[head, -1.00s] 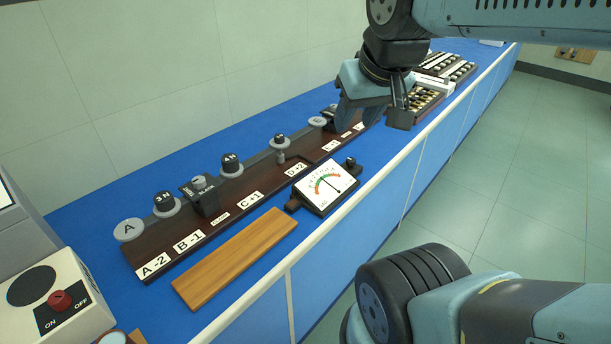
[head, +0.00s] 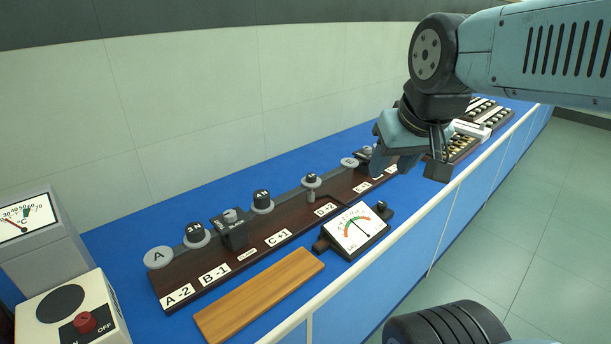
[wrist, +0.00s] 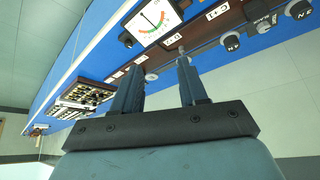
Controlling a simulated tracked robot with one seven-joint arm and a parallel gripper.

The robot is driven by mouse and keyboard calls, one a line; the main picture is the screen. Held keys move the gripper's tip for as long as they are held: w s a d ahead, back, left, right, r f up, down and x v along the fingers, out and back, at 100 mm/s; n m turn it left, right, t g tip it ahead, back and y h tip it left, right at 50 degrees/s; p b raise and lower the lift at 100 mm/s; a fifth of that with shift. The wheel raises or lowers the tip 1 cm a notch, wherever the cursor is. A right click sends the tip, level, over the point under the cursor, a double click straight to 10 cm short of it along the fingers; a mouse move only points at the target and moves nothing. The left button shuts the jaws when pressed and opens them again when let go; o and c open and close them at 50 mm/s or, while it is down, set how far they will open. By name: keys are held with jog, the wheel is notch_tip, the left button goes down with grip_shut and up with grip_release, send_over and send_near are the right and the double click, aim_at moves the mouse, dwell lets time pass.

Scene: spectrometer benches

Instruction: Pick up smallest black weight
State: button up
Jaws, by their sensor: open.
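Several black weights stand on grey discs along the dark wooden rack (head: 235,255). The first black weight (head: 195,233) is near the left end, the second (head: 262,200) is further along, and the third (head: 311,179) looks smallest, though distance makes size hard to compare. My gripper (head: 393,162) is over the rack's far end, to the right of these weights, and partly hides that end. In the wrist view the open, empty fingers (wrist: 158,72) point toward the rack, with black weights (wrist: 230,42) at upper right.
A dial meter (head: 356,228) sits in front of the rack, beside a bare wooden board (head: 262,292). A switch box (head: 70,310) and a thermometer box (head: 35,240) stand at left. Trays of small parts (head: 465,147) lie beyond my gripper. A pale rail edges the blue bench.

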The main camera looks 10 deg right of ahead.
jog(key=shift+o, duration=1.3)
jog(key=shift+w, duration=0.2)
jog(key=shift+o, duration=0.6)
jog(key=w+a+f+h, duration=0.1)
jog(key=w+a, duration=0.1)
jog(key=w, duration=1)
jog(key=shift+a+f+g, duration=0.2)
jog(key=shift+a+g, duration=0.2)
jog(key=y, duration=0.1)
send_over(312, 175)
jog(key=s, duration=0.3)
jog(key=shift+n, duration=0.4)
jog(key=f, duration=1.4)
jog(key=shift+w+d, duration=0.2)
jog(key=shift+a+x, duration=0.2)
jog(key=shift+x, duration=2.35)
